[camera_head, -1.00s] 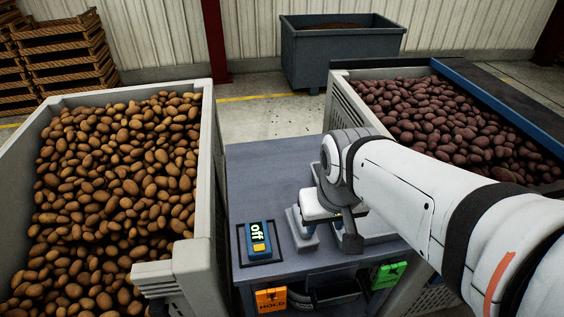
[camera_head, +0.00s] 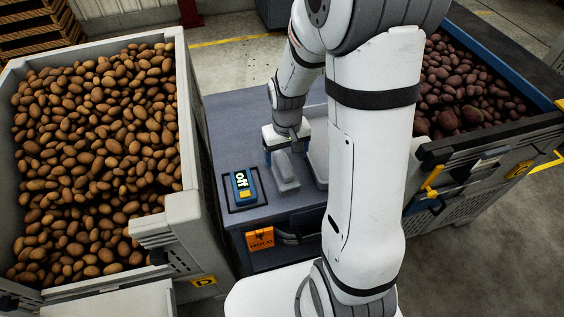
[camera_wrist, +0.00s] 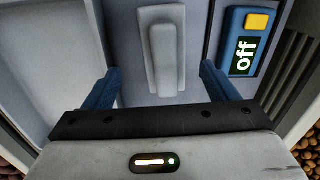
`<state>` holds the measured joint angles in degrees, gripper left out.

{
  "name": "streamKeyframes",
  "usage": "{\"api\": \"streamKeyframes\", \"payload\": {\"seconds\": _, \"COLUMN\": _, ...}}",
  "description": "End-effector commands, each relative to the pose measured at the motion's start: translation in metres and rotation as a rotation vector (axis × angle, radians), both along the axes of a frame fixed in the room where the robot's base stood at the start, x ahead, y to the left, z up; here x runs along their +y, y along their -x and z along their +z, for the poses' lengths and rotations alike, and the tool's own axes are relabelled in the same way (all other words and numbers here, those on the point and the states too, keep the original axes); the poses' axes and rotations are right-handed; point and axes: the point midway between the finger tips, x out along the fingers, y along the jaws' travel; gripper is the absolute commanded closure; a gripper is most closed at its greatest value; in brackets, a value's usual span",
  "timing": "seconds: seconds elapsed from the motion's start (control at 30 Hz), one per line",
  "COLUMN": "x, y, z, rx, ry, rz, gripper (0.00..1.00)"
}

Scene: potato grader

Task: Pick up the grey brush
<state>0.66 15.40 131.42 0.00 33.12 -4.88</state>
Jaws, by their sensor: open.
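The grey brush (camera_head: 287,176) lies on the blue-grey table, just in front of my gripper in the head view. In the wrist view the brush (camera_wrist: 164,58) shows as a pale grey block with a narrower raised bar along it. My gripper (camera_wrist: 160,84) points down at the table with its two blue fingers apart and nothing between the tips. The brush lies between and beyond the fingers in that view, and I see no contact. In the head view my gripper (camera_head: 284,147) is small and partly hidden by its own housing.
A blue device reading "off" (camera_head: 243,186) sits on the table (camera_head: 232,128) left of the brush. A grey tray (camera_head: 319,155) is right of it, partly behind my arm. A crate of brown potatoes (camera_head: 186,205) stands left and a crate of reddish ones (camera_head: 450,165) right.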

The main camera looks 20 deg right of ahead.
Motion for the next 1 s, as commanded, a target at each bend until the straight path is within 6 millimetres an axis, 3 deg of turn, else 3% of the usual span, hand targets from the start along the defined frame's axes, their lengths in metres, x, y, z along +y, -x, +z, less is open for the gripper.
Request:
{"api": "streamKeyframes", "payload": {"seconds": 0.63, "x": 0.006, "y": -0.003, "z": -0.068, "rx": 0.004, "ry": 0.000, "rz": -0.001, "gripper": 0.20}}
{"api": "streamKeyframes", "payload": {"seconds": 1.0, "x": 0.006, "y": -0.004, "z": -0.076, "rx": 0.000, "ry": 0.000, "rz": -0.002, "gripper": 0.21}}
